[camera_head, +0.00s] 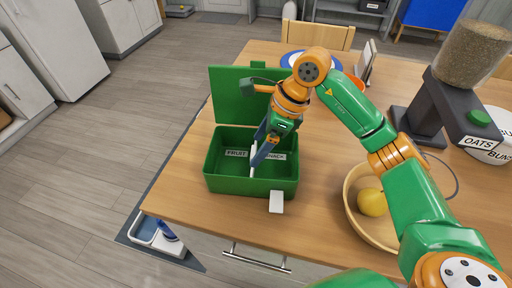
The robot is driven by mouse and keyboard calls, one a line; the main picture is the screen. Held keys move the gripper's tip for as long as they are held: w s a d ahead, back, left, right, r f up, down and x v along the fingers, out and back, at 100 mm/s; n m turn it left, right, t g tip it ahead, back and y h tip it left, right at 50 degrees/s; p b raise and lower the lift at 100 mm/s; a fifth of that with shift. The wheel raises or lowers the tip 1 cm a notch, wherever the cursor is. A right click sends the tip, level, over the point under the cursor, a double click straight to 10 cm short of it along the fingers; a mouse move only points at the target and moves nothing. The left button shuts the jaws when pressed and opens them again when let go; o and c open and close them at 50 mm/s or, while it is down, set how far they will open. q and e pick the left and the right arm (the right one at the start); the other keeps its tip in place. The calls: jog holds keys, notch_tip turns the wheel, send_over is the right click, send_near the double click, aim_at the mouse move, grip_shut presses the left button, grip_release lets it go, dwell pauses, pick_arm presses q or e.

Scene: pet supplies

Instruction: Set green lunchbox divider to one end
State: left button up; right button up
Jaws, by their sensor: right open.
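The green lunchbox (222,186) stands on the wooden table near its left edge, with its lid (229,100) raised at the back. Labels reading FRUIT (236,154) and SNACK (276,156) show inside. A thin white upright strip (252,158), which looks like the divider, stands near the middle of the box between the labels. My right gripper (260,158) reaches down into the box, open, with its fingers at the strip. Whether they touch it I cannot tell. The arm hides part of the lid and back rim. My left gripper is not in view.
A white tag (276,201) is at the box's front. A wooden bowl (353,204) with a yellow fruit (372,202) lies to the right. An oats dispenser (425,115) and a white bun container (494,150) stand further right. A blue-rimmed plate (287,60) is behind.

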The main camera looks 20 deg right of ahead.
jog(key=shift+x, duration=1.1)
grip_shut()
jog(key=shift+w+a+b, duration=0.1)
jog(key=shift+w+a, duration=0.3)
jog(key=shift+a, duration=0.45)
jog(key=shift+w+a+b, duration=0.15)
jog(key=shift+w+a, duration=0.25)
jog(key=shift+a, duration=0.45)
jog(key=shift+w+a+b, duration=0.1)
jog(key=shift+w+a, duration=0.3)
jog(key=shift+a, duration=0.45)
jog(key=shift+d, duration=0.1)
grip_release()
jog(key=shift+s, duration=0.1)
